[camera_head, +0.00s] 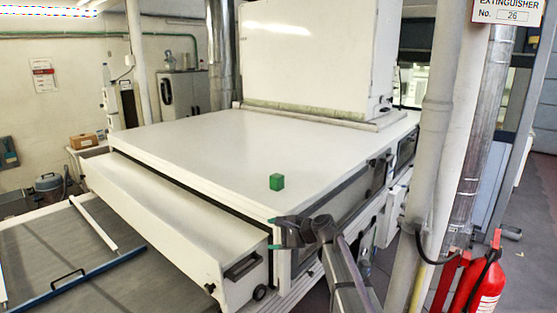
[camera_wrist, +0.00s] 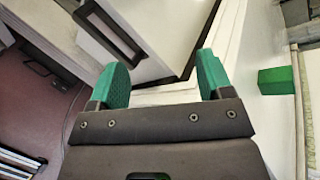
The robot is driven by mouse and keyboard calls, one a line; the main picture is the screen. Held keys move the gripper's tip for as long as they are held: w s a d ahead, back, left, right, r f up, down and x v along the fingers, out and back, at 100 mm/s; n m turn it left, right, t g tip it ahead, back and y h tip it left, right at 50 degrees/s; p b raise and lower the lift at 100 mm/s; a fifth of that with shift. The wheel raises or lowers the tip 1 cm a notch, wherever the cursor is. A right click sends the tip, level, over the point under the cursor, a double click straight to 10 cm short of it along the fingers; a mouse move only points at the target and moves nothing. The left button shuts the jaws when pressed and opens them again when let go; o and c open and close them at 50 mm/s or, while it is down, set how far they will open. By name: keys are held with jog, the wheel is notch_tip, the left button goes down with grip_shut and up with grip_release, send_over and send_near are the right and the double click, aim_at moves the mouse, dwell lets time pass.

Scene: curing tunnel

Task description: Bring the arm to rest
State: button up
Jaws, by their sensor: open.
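My gripper (camera_head: 273,235) is at the near front corner of the white machine (camera_head: 230,150), and my arm reaches up to it from the bottom edge of the head view. In the wrist view my gripper (camera_wrist: 162,76) has its two green fingers spread apart with nothing between them. A white corner and edge of the machine lie behind the fingers there. A small green block (camera_head: 276,182) sits on the machine's flat top, apart from my gripper. It also shows at the right in the wrist view (camera_wrist: 275,80).
A white drawer front with a black handle (camera_head: 242,266) is left of my gripper. A pale post (camera_head: 437,150) and a red extinguisher (camera_head: 478,285) stand to the right. A large white housing (camera_head: 308,55) rises from the machine's back. Most of the machine's top is clear.

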jog(key=s+d+f+n+g+h+b, duration=0.2)
jog(key=s+d+f, duration=0.4)
jog(key=s, duration=0.4)
jog(key=s+d+f+n+g+h+b, duration=0.2)
jog(key=s+d+f+n+h+b, duration=0.3)
jog(key=s+f, duration=0.3)
jog(key=s+d+f+n+g+h+b, duration=0.1)
jog(key=s+d+f+n+h+b, duration=0.2)
jog(key=s, duration=1)
jog(key=d+f+n+h, duration=0.2)
jog(key=d+f, duration=0.2)
jog(key=shift+f+n+g+b, duration=0.3)
jog(key=shift+g+b, duration=0.05)
jog(key=shift+g, duration=0.05)
